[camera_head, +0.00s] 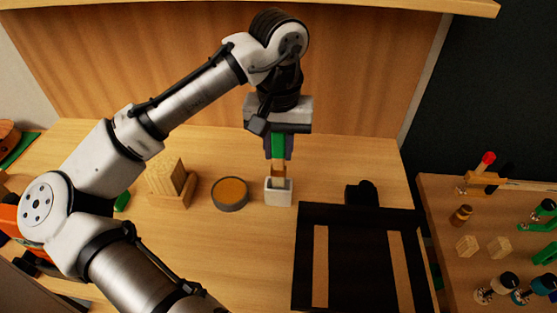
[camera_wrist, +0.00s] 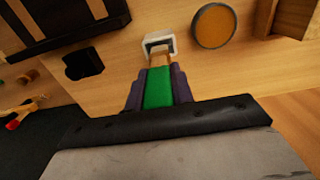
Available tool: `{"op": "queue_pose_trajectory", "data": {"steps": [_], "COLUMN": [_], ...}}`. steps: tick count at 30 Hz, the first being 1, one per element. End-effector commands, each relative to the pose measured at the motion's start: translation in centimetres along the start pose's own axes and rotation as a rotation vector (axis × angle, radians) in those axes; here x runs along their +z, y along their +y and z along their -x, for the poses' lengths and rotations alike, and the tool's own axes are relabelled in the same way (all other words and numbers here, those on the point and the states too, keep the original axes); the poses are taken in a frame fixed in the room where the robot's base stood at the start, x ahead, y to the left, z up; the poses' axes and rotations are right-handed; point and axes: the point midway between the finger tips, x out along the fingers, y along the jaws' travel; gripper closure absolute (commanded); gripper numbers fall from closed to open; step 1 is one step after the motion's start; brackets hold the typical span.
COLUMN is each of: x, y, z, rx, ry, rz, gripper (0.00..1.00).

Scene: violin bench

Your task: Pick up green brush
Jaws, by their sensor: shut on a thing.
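The green brush (camera_head: 279,147) has a green handle and a tan lower part. My gripper (camera_head: 279,152) points down at the middle of the bench and is shut on the green handle. The brush is upright, and its lower end is at the opening of a small white square holder (camera_head: 278,197). In the wrist view the green handle (camera_wrist: 158,88) lies between the two dark fingers (camera_wrist: 159,90), with the tan part reaching toward the white holder (camera_wrist: 159,44). I cannot tell how far the lower end is inside the holder.
A round tin with an orange-brown top (camera_head: 230,193) stands left of the holder. A wooden block stand (camera_head: 172,186) is further left. A black tray-like frame (camera_head: 304,262) and a small black object (camera_head: 362,194) are to the right. A side table with small tools (camera_head: 480,215) stands far right.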

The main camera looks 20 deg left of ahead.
Motion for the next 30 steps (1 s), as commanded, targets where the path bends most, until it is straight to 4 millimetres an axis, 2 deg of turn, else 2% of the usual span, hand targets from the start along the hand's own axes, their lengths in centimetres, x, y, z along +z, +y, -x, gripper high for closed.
{"op": "queue_pose_trajectory", "data": {"steps": [9,15,21,30], "x": [0.0,0.0,0.0,0.0], "y": [0.0,0.0,0.0,0.0], "z": [8.9,12.8,14.8,15.2], "rx": [-0.006,-0.003,-0.002,0.000], "ry": [0.004,0.002,0.001,0.000], "rz": [0.003,0.002,0.002,-0.001], "gripper": [1.00,1.00,1.00,1.00]}}
